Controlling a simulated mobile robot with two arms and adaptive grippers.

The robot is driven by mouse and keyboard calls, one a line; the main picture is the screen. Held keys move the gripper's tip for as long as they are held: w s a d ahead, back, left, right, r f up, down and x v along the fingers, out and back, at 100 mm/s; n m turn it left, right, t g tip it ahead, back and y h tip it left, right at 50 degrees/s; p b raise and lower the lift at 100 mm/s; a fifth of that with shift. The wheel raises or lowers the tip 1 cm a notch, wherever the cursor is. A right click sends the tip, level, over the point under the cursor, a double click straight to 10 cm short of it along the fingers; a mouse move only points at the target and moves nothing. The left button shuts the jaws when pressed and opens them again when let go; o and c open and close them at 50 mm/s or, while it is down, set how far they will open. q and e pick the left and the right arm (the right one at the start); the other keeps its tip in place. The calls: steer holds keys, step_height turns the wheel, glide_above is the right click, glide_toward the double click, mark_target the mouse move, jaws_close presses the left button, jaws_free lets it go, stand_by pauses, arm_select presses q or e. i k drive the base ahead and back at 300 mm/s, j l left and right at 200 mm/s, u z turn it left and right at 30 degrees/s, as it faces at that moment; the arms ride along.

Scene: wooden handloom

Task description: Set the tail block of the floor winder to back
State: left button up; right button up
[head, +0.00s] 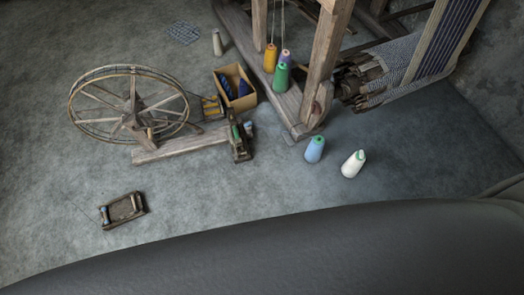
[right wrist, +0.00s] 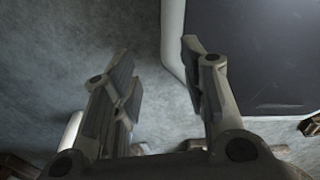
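The floor winder stands left of centre in the head view, with a large spoked wheel (head: 130,105) and a wooden base beam (head: 180,145). At the right end of the beam is a dark upright block (head: 240,145), which seems to be the tail block, with a small green piece on it. Its exact setting is too small to tell. My right gripper (right wrist: 158,55) is open and empty in the right wrist view, over bare floor beside a dark panel. It is away from the winder. My left gripper is not in view.
A cardboard box (head: 245,98) with dark blue spools stands behind the tail block. The loom's wooden frame (head: 325,60) rises to the right. A small wooden frame (head: 123,210) lies front left.

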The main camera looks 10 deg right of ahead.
mark_target(238, 142)
steer(key=i+l+u, duration=0.1)
steer(key=i+l, duration=0.15)
steer(key=i+l+u, duration=0.1)
steer(key=l, duration=0.3)
steer(key=i+l+u, duration=0.1)
steer(key=i+l, duration=0.2)
steer(key=i+l+u, duration=0.1)
steer(key=l, duration=0.35)
steer(key=i+l+u, duration=0.1)
steer(key=i+l, duration=0.2)
